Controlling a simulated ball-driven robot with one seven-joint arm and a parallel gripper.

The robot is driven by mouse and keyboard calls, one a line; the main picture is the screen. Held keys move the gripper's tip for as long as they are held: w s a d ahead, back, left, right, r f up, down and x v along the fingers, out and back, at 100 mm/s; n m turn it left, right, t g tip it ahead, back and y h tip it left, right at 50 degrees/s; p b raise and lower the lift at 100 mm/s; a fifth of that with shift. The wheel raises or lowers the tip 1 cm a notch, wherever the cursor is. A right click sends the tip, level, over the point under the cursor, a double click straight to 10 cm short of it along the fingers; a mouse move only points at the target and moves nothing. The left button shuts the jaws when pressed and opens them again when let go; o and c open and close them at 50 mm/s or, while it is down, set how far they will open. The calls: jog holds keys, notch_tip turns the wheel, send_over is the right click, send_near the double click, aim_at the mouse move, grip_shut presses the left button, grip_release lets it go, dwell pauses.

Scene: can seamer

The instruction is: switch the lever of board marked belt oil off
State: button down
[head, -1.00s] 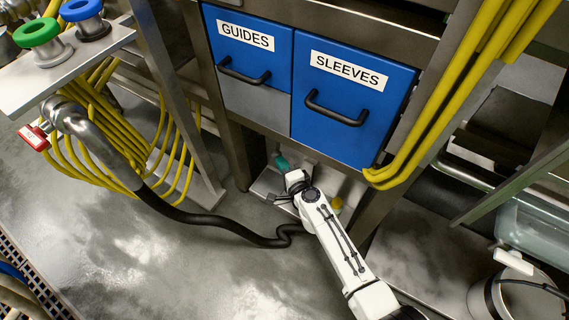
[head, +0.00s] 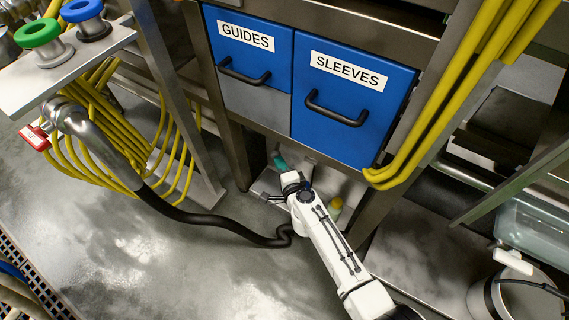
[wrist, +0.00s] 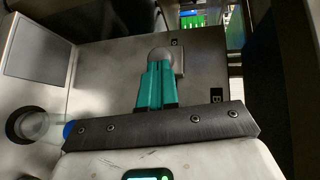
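In the wrist view a grey round knob (wrist: 162,54) sits by a small grey plate on a flat metal board (wrist: 110,70). It looks like the lever's end; the shaft is not clear. My gripper (wrist: 158,64) has its teal fingers side by side with almost no gap, tips at or just in front of the knob. I cannot tell whether they touch it. In the head view my gripper (head: 280,162) reaches under the blue drawers, and the lever is hidden.
The GUIDES drawer (head: 248,50) and SLEEVES drawer (head: 350,95) hang above my arm. A steel post (head: 237,155) stands left of the gripper. A black hose (head: 215,222) lies on the floor, and a yellow-topped object (head: 336,204) stands beside my arm. The floor at left is open.

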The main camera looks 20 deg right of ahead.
jog(key=shift+w+r, duration=0.1)
jog(key=shift+r, duration=0.05)
jog(key=shift+w+a+m+h, duration=0.25)
jog(key=shift+m+h, duration=0.25)
jog(key=shift+h, duration=0.2)
jog(key=shift+a, duration=0.25)
jog(key=w+a+m+h, duration=0.1)
jog(key=a+h, duration=0.1)
jog(key=w+a+m+g+h+b, duration=0.1)
jog(key=m+h, duration=0.1)
jog(key=shift+w+a, duration=0.35)
jog(key=shift+a, duration=0.1)
